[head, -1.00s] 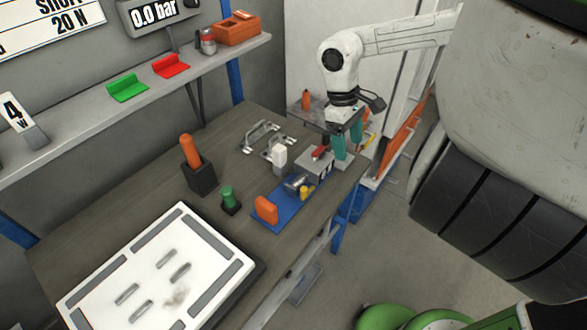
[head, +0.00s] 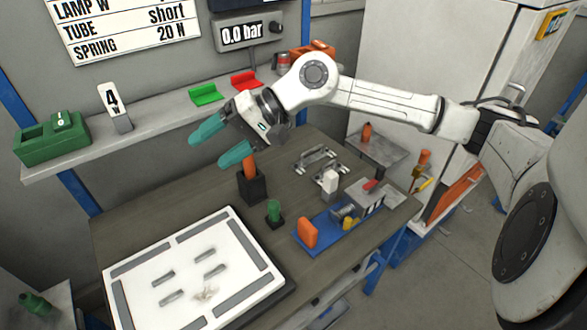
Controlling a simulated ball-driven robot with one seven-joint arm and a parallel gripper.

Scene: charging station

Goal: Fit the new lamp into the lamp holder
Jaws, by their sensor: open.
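My gripper (head: 220,143), with two teal fingers, is open with nothing between its fingers. It hangs in the air over the back left of the bench, in front of the shelf. An orange-handled piece (head: 249,165) stands in a black block (head: 252,188) below and right of the fingers. A small green piece on a dark base (head: 273,212) stands nearby. A blue plate (head: 342,236) carries an orange block (head: 307,234), a metal cylinder, a yellow knob and a grey box with a red top piece (head: 371,185). I cannot tell which piece is the new lamp or its holder.
A white board (head: 195,272) covers the bench's front left. Metal handles (head: 316,159) and a white block (head: 329,180) stand behind the blue plate.

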